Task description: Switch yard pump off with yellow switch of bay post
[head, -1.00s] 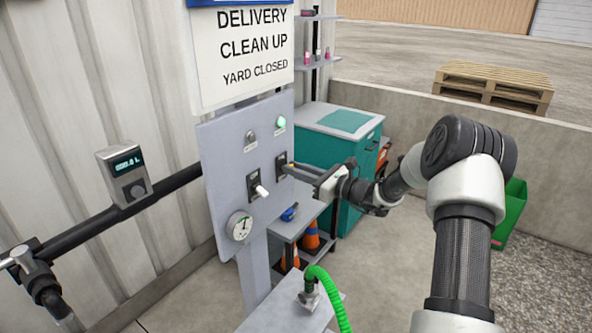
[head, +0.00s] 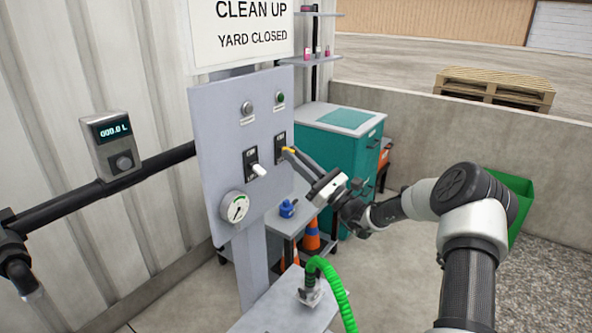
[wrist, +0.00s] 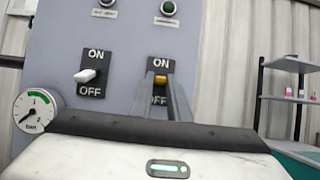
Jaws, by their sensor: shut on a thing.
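The bay post's grey panel (head: 222,119) carries two switches marked ON and OFF. The yellow switch (wrist: 161,79) is on the right plate in the wrist view, and its yellow also shows in the head view (head: 288,149). My gripper (wrist: 162,85) is shut on it, one finger on each side. The fingers partly cover the OFF label, and the lever's exact tilt is hard to tell. The white switch (wrist: 86,75) is on the left plate, apart from my gripper. The green lamp (head: 281,98) above the yellow switch looks dark.
A round gauge (head: 235,207) sits low on the panel. A meter (head: 110,140) on the black pipe reads 000.0 L. A green hose (head: 335,285) rises from a grey stand below. A teal cabinet (head: 315,143) and a shelf with cones stand behind my arm.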

